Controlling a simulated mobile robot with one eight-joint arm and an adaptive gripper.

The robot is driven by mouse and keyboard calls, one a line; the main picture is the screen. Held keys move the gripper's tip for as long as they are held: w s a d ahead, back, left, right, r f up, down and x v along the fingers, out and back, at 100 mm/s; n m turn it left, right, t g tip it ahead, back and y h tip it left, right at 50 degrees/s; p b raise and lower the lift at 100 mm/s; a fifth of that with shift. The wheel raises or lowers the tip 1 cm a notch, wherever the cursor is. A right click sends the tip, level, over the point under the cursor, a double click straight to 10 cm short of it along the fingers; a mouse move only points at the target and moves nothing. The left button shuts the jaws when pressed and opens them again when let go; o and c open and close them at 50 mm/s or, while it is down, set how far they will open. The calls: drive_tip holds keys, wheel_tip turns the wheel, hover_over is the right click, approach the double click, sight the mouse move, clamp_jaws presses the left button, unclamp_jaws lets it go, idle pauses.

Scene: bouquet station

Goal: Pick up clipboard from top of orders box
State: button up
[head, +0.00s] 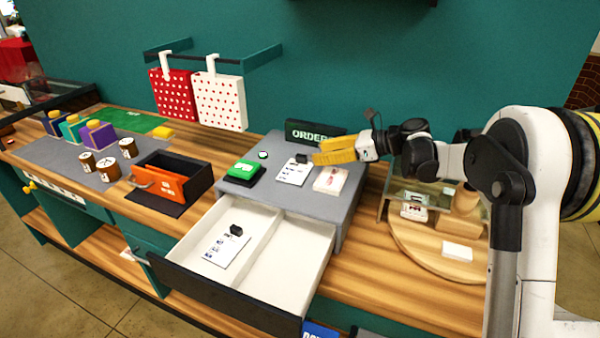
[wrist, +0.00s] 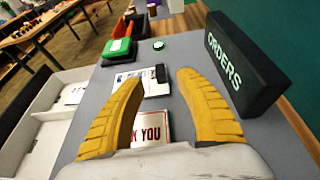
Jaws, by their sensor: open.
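The clipboard (head: 292,172), a white printed sheet with a black clip, lies flat on top of the grey orders box (head: 262,194). In the wrist view the clipboard (wrist: 151,87) shows ahead, between and beyond the fingertips, its black clip at the right end. My gripper (head: 318,157) has yellow fingers and is above the box top, close to the clip side of the clipboard. In the wrist view my gripper (wrist: 160,77) is open with nothing between its fingers. The left finger hides part of the sheet.
A thank-you card (head: 330,181) lies beside the clipboard, under my gripper. A black ORDERS sign (head: 315,134) stands behind. A green-and-black stamp-like item (head: 243,173) sits to the left. The box's drawer (head: 225,290) is open, with another clipboard (head: 226,248) inside.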

sight(304, 156)
drive_tip(key=b+x, duration=0.2)
drive_tip(key=x, duration=0.4)
drive_tip(key=shift+w+a+f+b, duration=0.1)
drive_tip(key=shift+a+f+b, duration=0.2)
drive_tip(key=shift+d+r, duration=0.1)
drive_tip(key=shift+c, duration=0.5)
clamp_jaws()
